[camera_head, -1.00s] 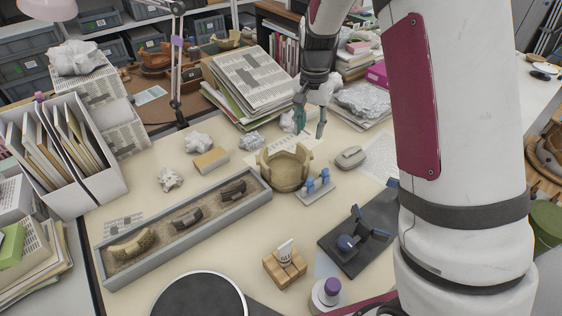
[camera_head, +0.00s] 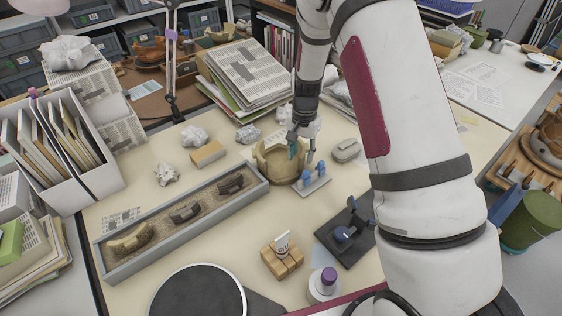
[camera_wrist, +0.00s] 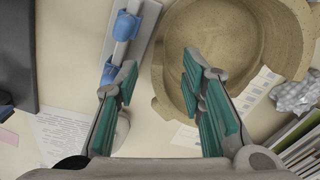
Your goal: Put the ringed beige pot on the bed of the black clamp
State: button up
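The beige pot (camera_head: 268,166), with a broken, uneven rim, stands upright on the table; the wrist view looks into its hollow inside (camera_wrist: 228,35). My gripper (camera_head: 302,154) is open and above the pot's right side. In the wrist view the gripper (camera_wrist: 160,82) has its fingers apart: the right finger overlaps the pot's opening, the left is outside it, and the near wall lies between them. I cannot tell whether they touch it. The black clamp (camera_head: 334,248), with a flat dark base and blue parts, stands nearer the front right, partly hidden by my arm. No pot is on it.
A grey sand tray (camera_head: 180,232) with sherds lies left. A wooden block with a glue tube (camera_head: 283,262), a purple-capped jar (camera_head: 323,285) and a black turntable (camera_head: 197,292) are in front.

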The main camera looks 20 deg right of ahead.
jog(key=shift+f, duration=0.4)
jog(key=shift+c, duration=0.2)
grip_shut()
jog(key=shift+w+r, duration=0.1)
